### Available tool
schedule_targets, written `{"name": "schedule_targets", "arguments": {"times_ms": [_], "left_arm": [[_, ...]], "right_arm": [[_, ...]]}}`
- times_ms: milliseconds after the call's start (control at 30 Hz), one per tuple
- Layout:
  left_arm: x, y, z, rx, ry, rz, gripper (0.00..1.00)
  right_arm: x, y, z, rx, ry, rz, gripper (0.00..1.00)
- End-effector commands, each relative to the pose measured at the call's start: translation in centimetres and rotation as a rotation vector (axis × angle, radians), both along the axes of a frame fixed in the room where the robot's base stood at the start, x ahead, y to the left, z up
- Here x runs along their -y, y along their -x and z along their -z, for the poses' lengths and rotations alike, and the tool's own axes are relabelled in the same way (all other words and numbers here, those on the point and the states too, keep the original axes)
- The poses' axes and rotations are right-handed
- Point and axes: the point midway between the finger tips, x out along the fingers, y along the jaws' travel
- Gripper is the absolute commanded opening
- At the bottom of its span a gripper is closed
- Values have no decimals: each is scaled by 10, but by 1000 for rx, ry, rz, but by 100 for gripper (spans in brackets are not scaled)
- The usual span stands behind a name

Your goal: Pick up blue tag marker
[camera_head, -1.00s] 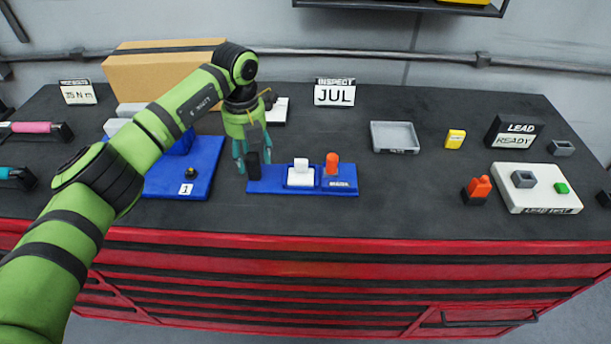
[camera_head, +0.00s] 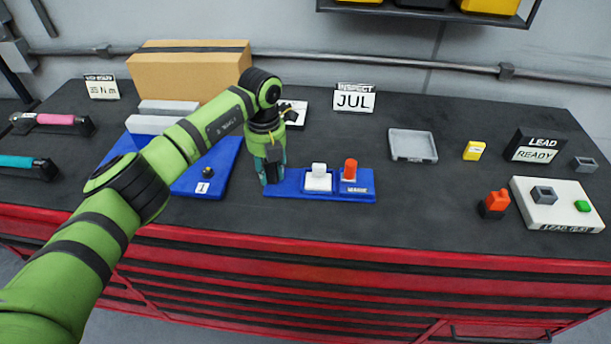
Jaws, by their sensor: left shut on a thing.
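My left gripper (camera_head: 269,170) points down at the left end of a blue holder (camera_head: 290,194). Its teal fingers are shut on a small dark piece, which I take to be the blue tag marker; the fingers hide most of it, and no blue shows on it. I cannot tell whether the piece still touches the holder. A white marker (camera_head: 318,177) and an orange-topped marker (camera_head: 350,169) stand upright in the holder to the right of the gripper. My right gripper is not in view.
A blue board (camera_head: 216,177) lies to the left, partly behind my left arm. A cardboard box (camera_head: 190,70) and JUL sign (camera_head: 354,100) stand behind. A grey tray (camera_head: 412,145), yellow block (camera_head: 474,151) and white board (camera_head: 540,213) are to the right. The bench between is clear.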

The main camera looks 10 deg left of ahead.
Motion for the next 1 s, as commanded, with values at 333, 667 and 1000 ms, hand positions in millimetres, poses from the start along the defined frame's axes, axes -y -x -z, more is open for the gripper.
{"name": "schedule_targets", "arguments": {"times_ms": [333, 667, 1000], "left_arm": [[0, -2, -45, 8, 2, 0, 0], [0, -1, -84, 0, 1, 5, 0], [-4, -5, -31, 0, 9, 42, 0]], "right_arm": [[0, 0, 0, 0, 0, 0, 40], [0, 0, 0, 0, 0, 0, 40], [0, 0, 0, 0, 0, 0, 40]]}}
